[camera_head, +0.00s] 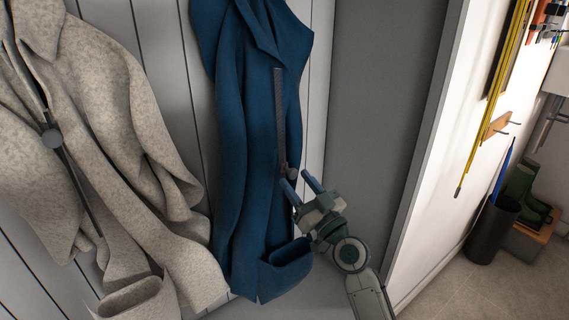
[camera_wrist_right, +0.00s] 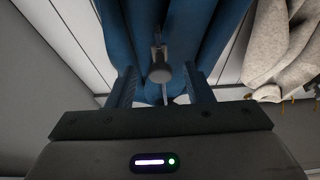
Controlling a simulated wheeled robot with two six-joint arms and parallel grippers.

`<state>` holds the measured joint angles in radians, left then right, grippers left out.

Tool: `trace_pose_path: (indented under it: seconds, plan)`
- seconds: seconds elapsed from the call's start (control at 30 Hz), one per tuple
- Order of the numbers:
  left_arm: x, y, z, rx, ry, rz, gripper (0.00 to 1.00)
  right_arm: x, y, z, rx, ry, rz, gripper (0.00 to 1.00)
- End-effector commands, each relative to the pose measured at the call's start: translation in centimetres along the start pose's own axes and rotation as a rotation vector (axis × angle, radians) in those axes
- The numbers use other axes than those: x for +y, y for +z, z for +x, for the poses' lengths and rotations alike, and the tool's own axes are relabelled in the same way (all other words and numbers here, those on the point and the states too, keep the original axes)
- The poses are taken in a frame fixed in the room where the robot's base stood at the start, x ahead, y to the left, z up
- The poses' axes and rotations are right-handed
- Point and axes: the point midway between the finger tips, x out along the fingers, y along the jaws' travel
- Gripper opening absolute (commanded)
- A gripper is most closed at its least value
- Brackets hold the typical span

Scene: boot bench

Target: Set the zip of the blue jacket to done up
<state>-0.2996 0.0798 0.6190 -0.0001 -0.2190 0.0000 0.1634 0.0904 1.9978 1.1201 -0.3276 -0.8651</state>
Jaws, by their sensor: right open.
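The blue jacket (camera_head: 240,150) hangs on the panelled wall in the middle of the head view. A dark zip strip (camera_head: 279,115) runs down its front, with a grey zip pull (camera_head: 291,173) near the strip's lower end. My right gripper (camera_head: 300,187) is open at the jacket's right side, its fingertips close to the pull. In the right wrist view the pull (camera_wrist_right: 160,72) shows between the two fingers, with a gap on each side and blue cloth (camera_wrist_right: 205,30) behind. Whether the fingertips touch the cloth is unclear. My left gripper is out of view.
A grey panel (camera_head: 375,90) stands to the right. Farther right are a yellow folding rule (camera_head: 492,110), a dark bin (camera_head: 490,232) and green boots (camera_head: 522,187).

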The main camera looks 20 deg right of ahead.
Motion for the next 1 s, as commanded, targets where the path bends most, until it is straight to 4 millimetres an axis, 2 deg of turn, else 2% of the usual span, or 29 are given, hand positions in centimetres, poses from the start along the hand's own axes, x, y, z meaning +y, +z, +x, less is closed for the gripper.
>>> trace_pose_path:
  seconds: [0.03, 0.1, 0.3, 0.67, 0.7, 0.93, 1.0]
  plan:
    - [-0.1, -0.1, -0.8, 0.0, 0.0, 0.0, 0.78, 0.0, -0.4, 1.2, 0.001, 0.001, 0.004, 0.46]
    - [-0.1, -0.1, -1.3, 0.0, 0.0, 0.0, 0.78, 0.0, -0.4, 2.5, 0.001, 0.001, 0.003, 0.46]
    - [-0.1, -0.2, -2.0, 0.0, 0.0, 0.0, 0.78, 0.0, -0.1, 4.8, -0.001, 0.0, 0.001, 0.46]
    - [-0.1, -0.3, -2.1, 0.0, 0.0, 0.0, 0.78, 0.0, 0.1, 5.3, -0.002, -0.001, 0.0, 0.46]
    - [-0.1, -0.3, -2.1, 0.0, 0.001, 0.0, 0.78, 0.0, 0.1, 5.3, -0.002, -0.001, 0.0, 0.44]
    - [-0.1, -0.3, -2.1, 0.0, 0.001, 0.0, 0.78, 0.0, 0.1, 5.3, -0.001, 0.0, 0.0, 0.0]
    - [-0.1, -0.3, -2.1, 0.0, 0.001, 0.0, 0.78, 0.0, 0.1, 5.3, -0.001, 0.0, 0.0, 0.0]
